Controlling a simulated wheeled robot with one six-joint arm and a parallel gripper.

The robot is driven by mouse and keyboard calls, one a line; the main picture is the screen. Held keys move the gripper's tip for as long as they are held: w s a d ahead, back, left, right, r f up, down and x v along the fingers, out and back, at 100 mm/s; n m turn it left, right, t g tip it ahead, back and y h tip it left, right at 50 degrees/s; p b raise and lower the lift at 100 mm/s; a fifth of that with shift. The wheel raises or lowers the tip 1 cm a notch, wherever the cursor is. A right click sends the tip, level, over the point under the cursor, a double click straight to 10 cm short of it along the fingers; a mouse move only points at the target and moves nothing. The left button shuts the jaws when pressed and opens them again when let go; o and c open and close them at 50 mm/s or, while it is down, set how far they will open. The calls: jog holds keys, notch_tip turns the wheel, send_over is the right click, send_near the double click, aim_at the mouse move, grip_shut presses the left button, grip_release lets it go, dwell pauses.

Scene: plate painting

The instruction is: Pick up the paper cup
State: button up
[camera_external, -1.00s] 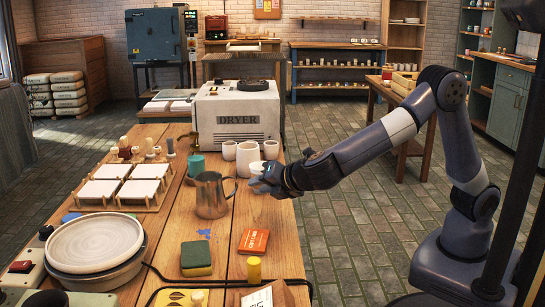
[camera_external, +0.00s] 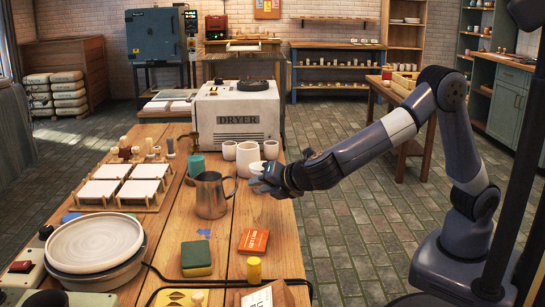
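My gripper (camera_external: 264,180) is at the right edge of the long wooden table, reaching in from the right. A small white cup (camera_external: 257,167), which looks like the paper cup, shows right at its fingertips. The fingers and the lower part of the cup overlap in this view. I cannot tell whether the fingers are closed on it or only around or beside it, or whether the cup rests on the table.
Several white cups (camera_external: 247,156) stand just behind my gripper, before the dryer (camera_external: 237,112). A metal pitcher (camera_external: 210,196) stands close on the left, with a teal cup (camera_external: 196,165) behind it. A sponge (camera_external: 196,258) and orange packet (camera_external: 254,241) lie nearer.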

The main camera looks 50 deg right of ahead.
dwell(0.4)
jog(key=o, duration=1.2)
